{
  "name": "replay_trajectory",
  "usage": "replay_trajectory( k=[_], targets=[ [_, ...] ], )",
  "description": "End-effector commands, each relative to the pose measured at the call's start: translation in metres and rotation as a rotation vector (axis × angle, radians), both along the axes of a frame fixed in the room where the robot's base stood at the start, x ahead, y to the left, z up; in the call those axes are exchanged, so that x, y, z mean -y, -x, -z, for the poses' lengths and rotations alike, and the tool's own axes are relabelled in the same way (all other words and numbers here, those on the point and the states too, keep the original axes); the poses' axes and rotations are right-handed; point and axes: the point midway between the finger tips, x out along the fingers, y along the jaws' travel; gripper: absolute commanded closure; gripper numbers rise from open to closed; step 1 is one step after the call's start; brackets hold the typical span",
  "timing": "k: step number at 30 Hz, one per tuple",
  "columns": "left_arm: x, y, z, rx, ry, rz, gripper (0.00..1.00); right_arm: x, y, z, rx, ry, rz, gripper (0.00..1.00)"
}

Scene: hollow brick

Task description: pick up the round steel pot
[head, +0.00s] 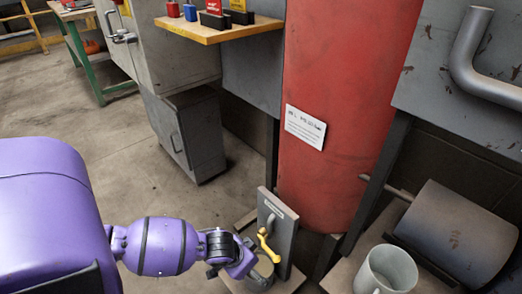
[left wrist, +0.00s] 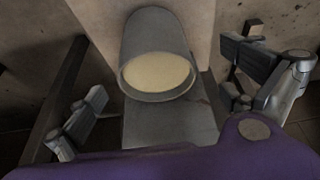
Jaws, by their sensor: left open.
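The round steel pot (left wrist: 157,97) shows in the left wrist view as a grey cylinder with a pale cream round face. It lies between and beyond the two fingers of my left gripper (left wrist: 172,108), which are spread wide and do not touch it. In the head view my left gripper (head: 245,268) is low at the bottom centre, over a small stand. A round grey shape (head: 263,272) there, probably the pot, is mostly hidden by the gripper. My right gripper is not in view.
A grey mug-like vessel (head: 388,270) and a large dark cylinder (head: 455,230) are to the right.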

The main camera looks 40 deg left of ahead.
Motion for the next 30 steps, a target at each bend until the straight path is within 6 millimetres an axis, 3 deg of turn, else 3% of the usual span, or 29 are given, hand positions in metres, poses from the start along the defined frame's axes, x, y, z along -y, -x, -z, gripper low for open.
replay_trajectory(
  k=[15, 22, 30],
  targets=[
    [0.008, -0.022, 0.058, 0.0, 0.001, 0.001, 0.0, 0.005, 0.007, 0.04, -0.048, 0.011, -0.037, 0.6],
    [0.008, -0.023, 0.057, 0.001, 0.0, 0.001, 0.0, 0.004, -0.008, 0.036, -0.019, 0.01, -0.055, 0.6],
    [0.008, -0.023, 0.057, 0.001, 0.001, 0.001, 0.33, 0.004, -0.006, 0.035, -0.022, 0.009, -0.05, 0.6]
  ],
)
